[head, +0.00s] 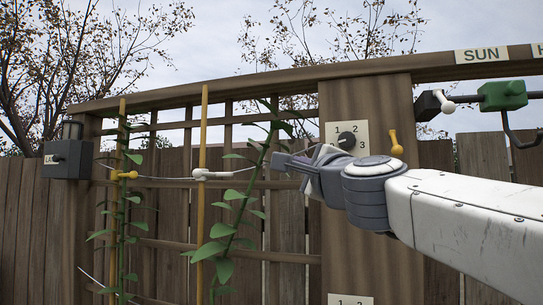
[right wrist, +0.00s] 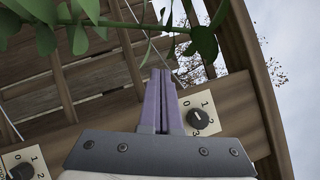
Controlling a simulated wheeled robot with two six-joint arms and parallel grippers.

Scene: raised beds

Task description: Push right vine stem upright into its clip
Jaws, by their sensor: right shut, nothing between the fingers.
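The right vine stem (head: 244,205) leans to the right, its top well away from the yellow stake (head: 203,130). A white clip (head: 200,174) sits on that stake, and the stem passes to the right of it. My right gripper (head: 278,160) is shut and empty, just right of the leaning stem's upper part. In the right wrist view its purple fingers (right wrist: 161,72) lie together, with the leafy vine (right wrist: 110,22) crossing beyond the tips. I cannot tell whether they touch it. My left gripper is not in view.
The left vine (head: 121,220) stands upright by its stake with a yellow clip (head: 124,175). A wire runs from a grey box (head: 68,159) across the trellis. A wooden post (head: 365,220) with a dial (head: 347,140) and yellow knob (head: 396,143) stands behind my right arm.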

